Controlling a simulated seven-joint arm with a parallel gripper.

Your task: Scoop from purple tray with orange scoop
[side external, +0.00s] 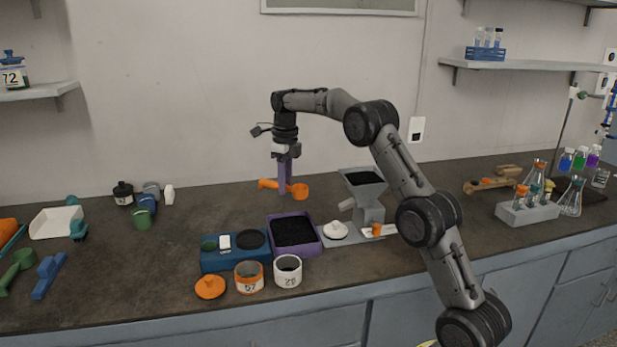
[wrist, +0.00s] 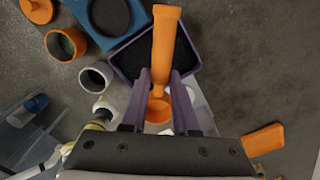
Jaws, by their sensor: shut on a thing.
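My gripper (side external: 284,187) has purple fingers and is shut on the orange scoop (side external: 300,192), above the counter behind the purple tray. The scoop's handle points left and its cup lies to the right of the fingers. In the wrist view the scoop's long handle (wrist: 166,48) runs up between the fingers (wrist: 160,88), with the cup low between them. The purple tray (side external: 296,252) holds dark granular material and stands in front of and below the gripper. In the wrist view the scoop covers part of the tray (wrist: 189,58). I cannot tell whether the cup holds anything.
A blue base (side external: 222,267) stands left of the tray. A grey hopper device (side external: 368,205) and a white powder pile (side external: 335,230) are right of the tray. Counter behind the tray is fairly clear.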

